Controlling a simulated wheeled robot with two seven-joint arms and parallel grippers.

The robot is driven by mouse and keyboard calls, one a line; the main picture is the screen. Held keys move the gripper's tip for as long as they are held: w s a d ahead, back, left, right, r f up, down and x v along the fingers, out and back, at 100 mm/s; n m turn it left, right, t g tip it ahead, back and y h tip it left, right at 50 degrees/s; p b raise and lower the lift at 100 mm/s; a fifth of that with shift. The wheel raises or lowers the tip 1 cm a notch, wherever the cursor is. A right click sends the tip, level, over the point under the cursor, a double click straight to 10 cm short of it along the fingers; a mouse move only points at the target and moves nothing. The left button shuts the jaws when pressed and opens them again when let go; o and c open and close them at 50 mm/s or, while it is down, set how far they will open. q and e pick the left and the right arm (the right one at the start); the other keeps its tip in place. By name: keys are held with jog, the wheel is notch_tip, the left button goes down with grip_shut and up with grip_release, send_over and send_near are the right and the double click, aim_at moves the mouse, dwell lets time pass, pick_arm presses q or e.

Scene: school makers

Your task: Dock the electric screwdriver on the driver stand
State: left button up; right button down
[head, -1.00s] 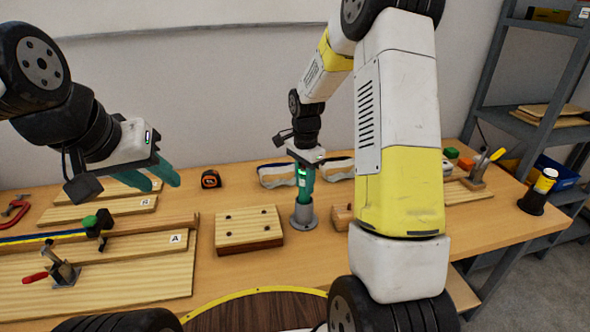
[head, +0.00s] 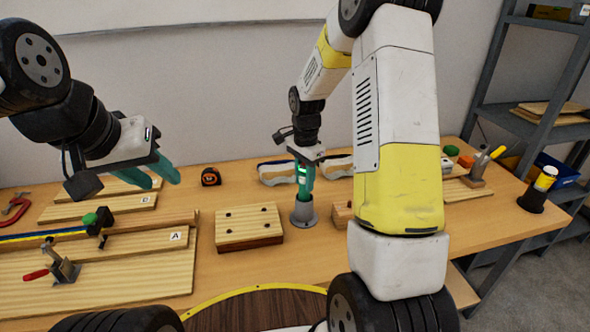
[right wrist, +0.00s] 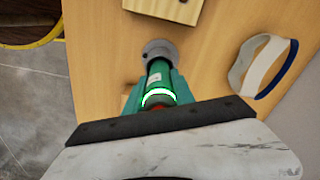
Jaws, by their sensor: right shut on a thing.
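The green electric screwdriver (right wrist: 158,80) stands upright with its lower end in the round grey driver stand (head: 304,215) on the workbench. In the right wrist view the stand (right wrist: 158,48) shows around the screwdriver's far end. Whether it is fully seated, I cannot tell. My right gripper (head: 306,178) is shut on the screwdriver's upper part, with its green fingers on either side. My left gripper (head: 165,178) is open and empty, raised above the left part of the bench.
A wooden block with dark holes (head: 249,226) lies just left of the stand. Clamped boards (head: 110,265) fill the left. My right forearm covers part of the bench right of the stand.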

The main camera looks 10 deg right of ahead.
jog(key=shift+f, duration=0.65)
jog(key=c, duration=1.3)
grip_release()
jog(key=shift+c, duration=0.2)
jog(key=shift+r, duration=5.55)
